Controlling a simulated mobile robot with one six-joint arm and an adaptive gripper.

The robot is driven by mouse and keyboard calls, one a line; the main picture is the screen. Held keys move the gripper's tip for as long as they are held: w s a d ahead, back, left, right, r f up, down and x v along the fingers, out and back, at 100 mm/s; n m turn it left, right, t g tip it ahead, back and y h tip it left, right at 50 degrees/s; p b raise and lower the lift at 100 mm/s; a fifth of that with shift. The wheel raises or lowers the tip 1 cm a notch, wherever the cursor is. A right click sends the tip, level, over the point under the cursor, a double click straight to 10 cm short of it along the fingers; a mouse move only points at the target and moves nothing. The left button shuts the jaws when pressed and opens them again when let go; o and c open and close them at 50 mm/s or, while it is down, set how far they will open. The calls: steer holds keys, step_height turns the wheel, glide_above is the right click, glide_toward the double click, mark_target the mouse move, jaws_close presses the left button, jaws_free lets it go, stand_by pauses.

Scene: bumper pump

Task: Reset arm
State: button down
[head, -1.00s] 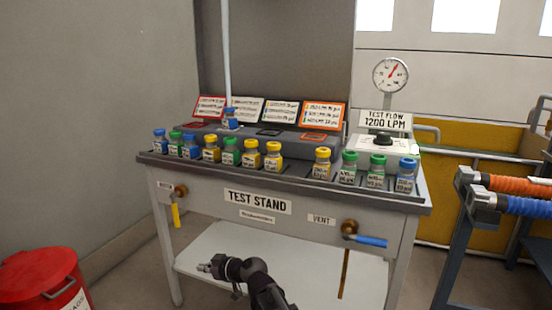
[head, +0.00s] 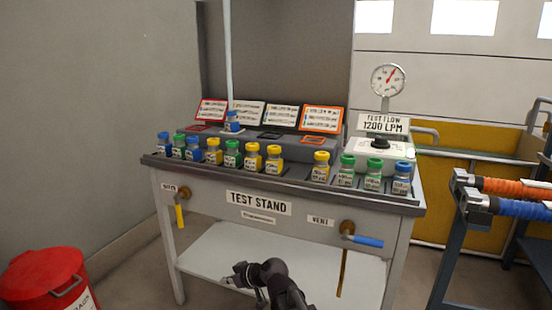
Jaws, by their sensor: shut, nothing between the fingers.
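My gripper (head: 261,298) is at the bottom middle of the head view, small and dark, and points downward. It is shut and holds nothing. My arm is folded low in front of the test stand (head: 300,209), below its front panel and before its lower shelf (head: 225,262). The gripper looks clear of the stand, though the gap is hard to judge.
Several capped bottles stand along the stand's top, with one blue-capped bottle (head: 232,121) on the raised block. A blue valve handle (head: 368,241) and a yellow one (head: 179,216) stick out in front. A red bin (head: 40,275) is at left; a hose rack (head: 465,215) is at right.

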steer(key=s+d+m+g+h+p, duration=0.2)
steer(key=s+d+m+h, duration=0.15)
steer(key=d, duration=0.75)
steer(key=s+d+m+g+h+p, duration=0.1)
steer(key=s+d+m+h+p, duration=0.3)
steer(key=d, duration=0.6)
steer(key=s+d+m+g+h+p, duration=0.1)
steer(key=s+d+m+g+h, duration=0.25)
steer(key=d, duration=0.75)
step_height(320, 180, up, 37)
steer(key=s+t+p, duration=0.1)
steer(key=p, duration=3.7)
steer(key=shift+a+y, duration=0.25)
steer(key=shift+y, duration=0.05)
